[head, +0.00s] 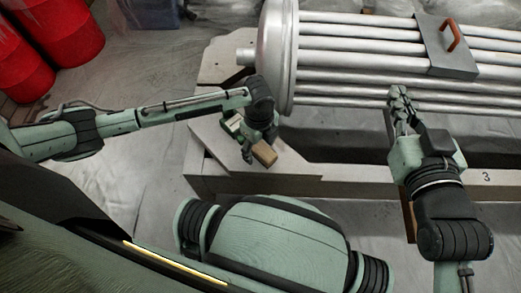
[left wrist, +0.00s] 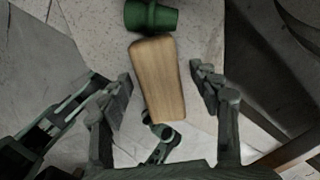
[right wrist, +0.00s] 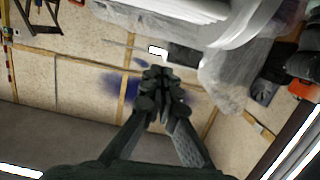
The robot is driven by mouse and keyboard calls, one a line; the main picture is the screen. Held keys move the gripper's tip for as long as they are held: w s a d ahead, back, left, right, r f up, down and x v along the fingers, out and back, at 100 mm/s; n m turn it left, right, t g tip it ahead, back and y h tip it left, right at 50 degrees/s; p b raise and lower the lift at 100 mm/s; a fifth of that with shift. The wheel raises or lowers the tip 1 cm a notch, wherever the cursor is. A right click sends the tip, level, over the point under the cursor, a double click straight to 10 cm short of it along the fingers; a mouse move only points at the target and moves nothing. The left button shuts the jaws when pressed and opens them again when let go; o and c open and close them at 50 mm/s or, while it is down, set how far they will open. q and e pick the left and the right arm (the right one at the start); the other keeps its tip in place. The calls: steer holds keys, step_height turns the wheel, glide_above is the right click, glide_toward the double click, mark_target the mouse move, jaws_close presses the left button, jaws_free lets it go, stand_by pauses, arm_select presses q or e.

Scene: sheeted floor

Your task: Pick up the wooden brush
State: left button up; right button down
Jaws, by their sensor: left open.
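The wooden brush (head: 264,153) shows as a tan wooden block at the front of the pale stand. In the left wrist view the brush (left wrist: 157,80) lies lengthwise between the two spread fingers of my left gripper (left wrist: 165,85), with gaps on both sides. Bristles are not visible. In the head view my left gripper (head: 256,143) points down at the brush and partly hides it. My right gripper (head: 398,92) is raised in front of the metal tubes. Its fingertips meet in the right wrist view (right wrist: 160,82), with nothing seen between them.
A green cup-like object (left wrist: 151,16) is close to the brush's far end. A metal tube bundle (head: 350,57) with an orange handle (head: 453,36) rests on the pale stand (head: 300,172). Red barrels (head: 62,28) stand at the left. Sheeted floor (head: 135,178) is clear at lower left.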

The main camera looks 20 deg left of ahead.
arm_select(q)
steer(key=shift+c, duration=0.6)
steer(key=c, duration=1.2)
